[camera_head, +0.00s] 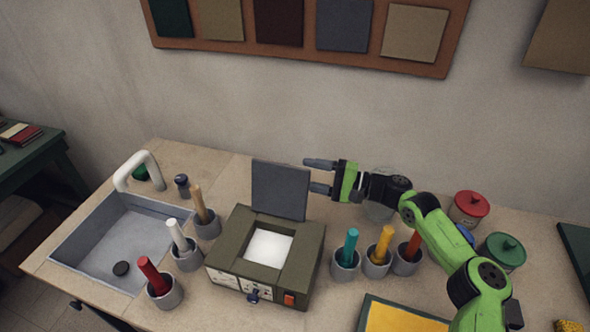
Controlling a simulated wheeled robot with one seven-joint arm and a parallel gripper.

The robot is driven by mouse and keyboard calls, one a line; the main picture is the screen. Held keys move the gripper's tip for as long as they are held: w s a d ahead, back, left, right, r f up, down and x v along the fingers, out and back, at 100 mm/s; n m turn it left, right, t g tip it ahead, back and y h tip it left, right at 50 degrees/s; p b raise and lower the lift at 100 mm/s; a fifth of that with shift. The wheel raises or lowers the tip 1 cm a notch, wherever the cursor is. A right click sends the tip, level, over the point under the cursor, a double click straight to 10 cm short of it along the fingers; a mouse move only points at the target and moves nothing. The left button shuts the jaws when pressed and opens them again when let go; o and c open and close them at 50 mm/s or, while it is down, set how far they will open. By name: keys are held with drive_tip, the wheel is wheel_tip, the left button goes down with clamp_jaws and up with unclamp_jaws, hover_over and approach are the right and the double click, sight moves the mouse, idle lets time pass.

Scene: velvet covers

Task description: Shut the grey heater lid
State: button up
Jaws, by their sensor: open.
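The grey heater lid (280,190) stands raised, close to upright, at the back edge of the olive-green heater box (309,249). The heater's top is open and shows a white square inside (269,248). My gripper (319,176) is open and empty, with its fingers pointing left. In the picture its fingertips are just right of the lid's upper right edge; I cannot tell whether they touch it. An orange switch and a dark knob are on the heater's front.
Cups with coloured sticks flank the heater: a white one (179,234) at left, a teal one (351,245) at right. A sink (96,250) is at far left. Lidded red (470,206) and green (503,250) jars stand right, near my arm. A yellow panel (400,319) lies in front.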

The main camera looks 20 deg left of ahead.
sight(293, 171)
drive_tip(key=a, duration=0.5)
drive_tip(key=shift+s+a, duration=0.1)
drive_tip(key=shift+s, duration=0.2)
drive_tip(key=shift+c, duration=0.3)
clamp_jaws()
